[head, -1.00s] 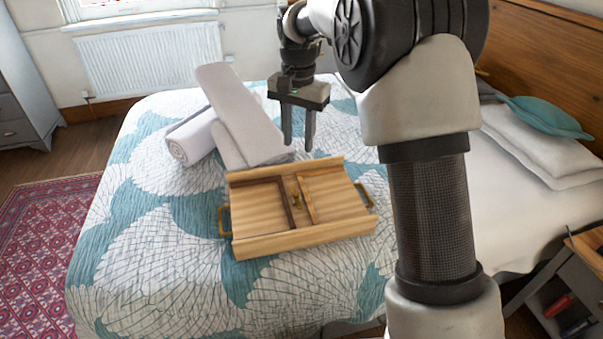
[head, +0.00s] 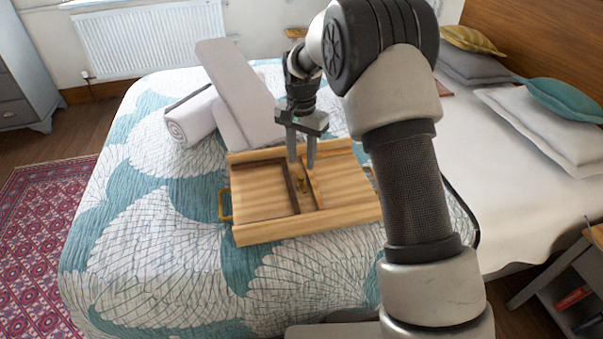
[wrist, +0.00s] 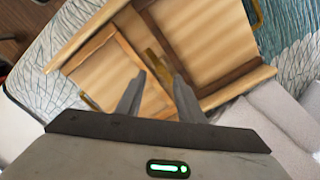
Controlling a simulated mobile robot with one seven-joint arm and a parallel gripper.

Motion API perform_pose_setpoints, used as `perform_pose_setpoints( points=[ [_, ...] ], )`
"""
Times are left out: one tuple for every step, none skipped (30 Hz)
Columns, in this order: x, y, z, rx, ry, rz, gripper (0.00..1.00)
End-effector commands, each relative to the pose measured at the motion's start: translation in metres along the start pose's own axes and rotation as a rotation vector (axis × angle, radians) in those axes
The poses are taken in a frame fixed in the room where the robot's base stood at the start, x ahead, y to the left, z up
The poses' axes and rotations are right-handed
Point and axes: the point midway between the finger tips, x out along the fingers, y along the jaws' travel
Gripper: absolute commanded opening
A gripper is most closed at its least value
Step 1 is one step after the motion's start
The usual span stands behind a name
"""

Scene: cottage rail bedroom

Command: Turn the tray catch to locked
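The wooden tray (head: 264,236) lies on the bed, with raised rails along its long sides and brass handles at its ends. A small brass catch (head: 303,184) sits near the middle, between dark and light wooden strips. My gripper (head: 302,164) is open, pointing down just above the tray's middle at the catch. In the wrist view my fingertips (wrist: 158,76) are apart, one on each side of the catch's near end. I cannot tell whether they touch it.
Rolled and folded white towels (head: 240,98) lie just behind the tray, close to my gripper. Pillows (head: 535,118) lie at the right. A nightstand (head: 575,270) stands at the lower right. The patterned bedspread (head: 150,260) is clear left of and in front of the tray.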

Motion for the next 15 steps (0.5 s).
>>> perform_pose_setpoints(
  points=[
    [0.013,0.0,0.0,0.0,-0.001,0.001,0.34],
    [0.019,0.0,0.0,0.0,-0.002,0.001,0.34],
    [0.025,0.0,0.0,0.0,-0.001,0.001,0.34],
    [0.03,0.0,0.0,0.0,-0.001,0.0,0.34],
    [0.034,0.0,0.0,0.0,-0.001,0.0,0.34],
    [0.039,0.0,0.0,0.0,-0.001,0.0,0.34],
    [0.042,0.0,0.0,0.0,0.0,0.0,0.34],
    [0.045,0.0,0.0,0.0,0.0,0.0,0.34],
    [0.048,0.0,0.0,0.0,0.0,0.0,0.34],
    [0.049,0.0,0.0,0.0,0.0,0.0,0.34],
    [0.051,0.0,0.0,0.0,0.0,0.0,0.34],
    [0.052,0.0,0.0,0.0,0.0,0.0,0.34],
    [0.053,0.0,0.0,0.0,0.0,0.0,0.34],
    [0.053,0.0,0.0,0.0,0.001,0.0,0.34],
    [0.053,0.0,0.0,0.0,0.001,-0.001,0.34]
  ],
)
